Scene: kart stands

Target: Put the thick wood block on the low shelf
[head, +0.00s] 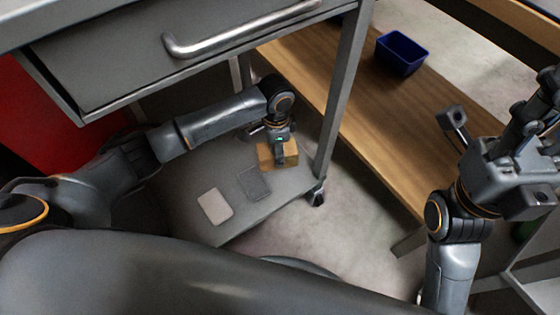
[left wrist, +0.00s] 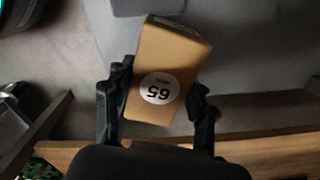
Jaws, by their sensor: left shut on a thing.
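The thick wood block (head: 289,152) is light brown and sits at the right end of the grey low shelf (head: 215,170) of the cart. My left gripper (head: 279,153) reaches in under the drawer and is shut on it. In the left wrist view the block (left wrist: 176,62) lies tilted between my two fingers (left wrist: 158,106), with a round white "65" label facing the camera. I cannot tell whether it touches the shelf or hangs just above it. My right gripper (head: 497,150) is empty with fingers spread, at the right of the head view.
A light square (head: 215,206) and a dark square (head: 254,184) lie on the low shelf. The cart's drawer (head: 190,50) hangs above, and a cart leg (head: 343,90) stands right of the block. A wooden bench (head: 345,125) holds a blue bin (head: 402,53).

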